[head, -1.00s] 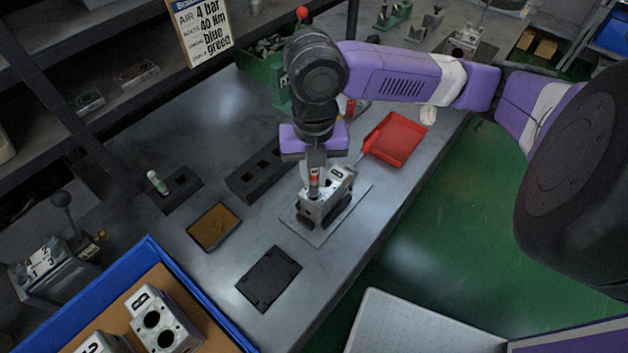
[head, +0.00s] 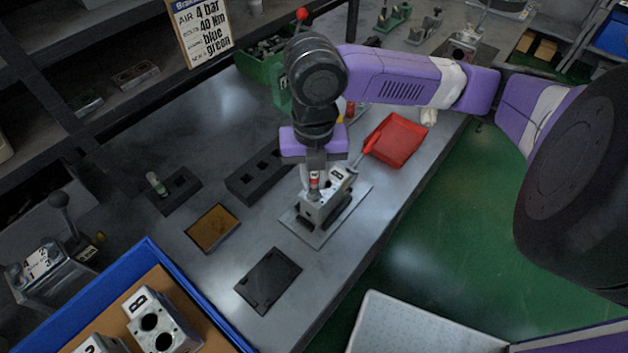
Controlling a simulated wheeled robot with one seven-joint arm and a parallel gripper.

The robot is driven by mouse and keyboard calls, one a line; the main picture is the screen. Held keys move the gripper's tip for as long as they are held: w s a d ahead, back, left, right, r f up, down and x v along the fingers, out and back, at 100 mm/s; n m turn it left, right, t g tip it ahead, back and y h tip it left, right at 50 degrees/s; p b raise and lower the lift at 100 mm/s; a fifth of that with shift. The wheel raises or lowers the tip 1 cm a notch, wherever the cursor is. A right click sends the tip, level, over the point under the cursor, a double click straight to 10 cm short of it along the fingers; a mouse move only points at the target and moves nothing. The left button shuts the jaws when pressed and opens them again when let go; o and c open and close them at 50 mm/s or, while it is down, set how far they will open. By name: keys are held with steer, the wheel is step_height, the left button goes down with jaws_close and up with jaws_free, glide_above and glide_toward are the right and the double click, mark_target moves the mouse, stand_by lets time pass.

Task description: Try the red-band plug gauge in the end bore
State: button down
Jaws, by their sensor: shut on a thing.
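My gripper (head: 316,170) points down over the valve block on the bench and is shut on the red-band plug gauge (head: 314,181). The block stands in a dark holder on a light plate (head: 304,235). A green-band gauge (head: 156,183) stands tilted in a dark stand (head: 181,188) at the left.
A red tray (head: 400,140) lies right of my gripper. A two-hole dark block (head: 252,178), a brown pad (head: 213,229) and a black mat (head: 269,281) lie on the bench. A blue crate (head: 190,290) with valve blocks is at the front left.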

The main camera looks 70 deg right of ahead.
steer(key=shift+r, duration=0.15)
steer(key=shift+r+p, duration=2.75)
steer(key=shift+r, duration=0.8)
